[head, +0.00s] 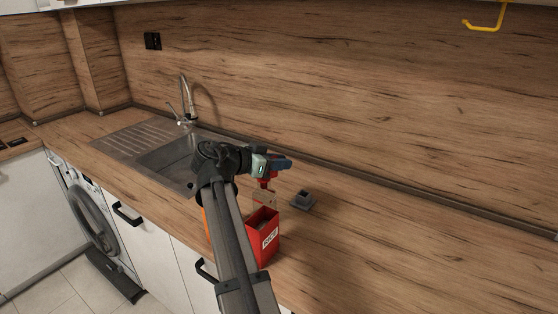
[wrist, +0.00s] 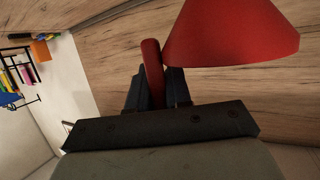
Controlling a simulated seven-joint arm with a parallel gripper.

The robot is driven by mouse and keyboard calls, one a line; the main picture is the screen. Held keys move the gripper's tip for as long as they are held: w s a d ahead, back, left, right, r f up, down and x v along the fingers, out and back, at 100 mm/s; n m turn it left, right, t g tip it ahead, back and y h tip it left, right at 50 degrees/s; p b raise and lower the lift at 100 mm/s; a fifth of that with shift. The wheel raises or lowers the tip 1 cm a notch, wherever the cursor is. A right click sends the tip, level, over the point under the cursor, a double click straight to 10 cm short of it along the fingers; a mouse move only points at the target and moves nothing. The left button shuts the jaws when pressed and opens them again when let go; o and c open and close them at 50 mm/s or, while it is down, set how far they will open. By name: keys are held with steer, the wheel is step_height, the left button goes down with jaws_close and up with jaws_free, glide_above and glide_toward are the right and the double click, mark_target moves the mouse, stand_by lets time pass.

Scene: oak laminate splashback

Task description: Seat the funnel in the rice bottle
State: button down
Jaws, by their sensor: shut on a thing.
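My gripper (head: 274,165) is shut on the red funnel (head: 267,183), above the counter right of the sink. In the wrist view, the dark fingers (wrist: 156,88) close around a red rounded part, and the funnel's wide red cone (wrist: 232,36) shows beside them. In the head view, the red container lettered like RICE (head: 268,238) stands upright near the counter's front edge, partly behind my arm. A clear, pale part shows above it, just below the funnel. I cannot tell whether the funnel touches it; the funnel's lower tip is too small to make out.
A small grey square object (head: 304,201) sits on the counter right of the container. The sink (head: 168,158) and its tall tap (head: 184,98) are to the left. The counter at the right (head: 430,245) is clear. A yellow hook (head: 487,22) hangs at upper right.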

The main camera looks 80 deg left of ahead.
steer(key=c, duration=1)
jaws_free()
steer(key=v, duration=1.3)
steer(key=shift+s+d, duration=0.15)
steer(key=shift+s, duration=0.25)
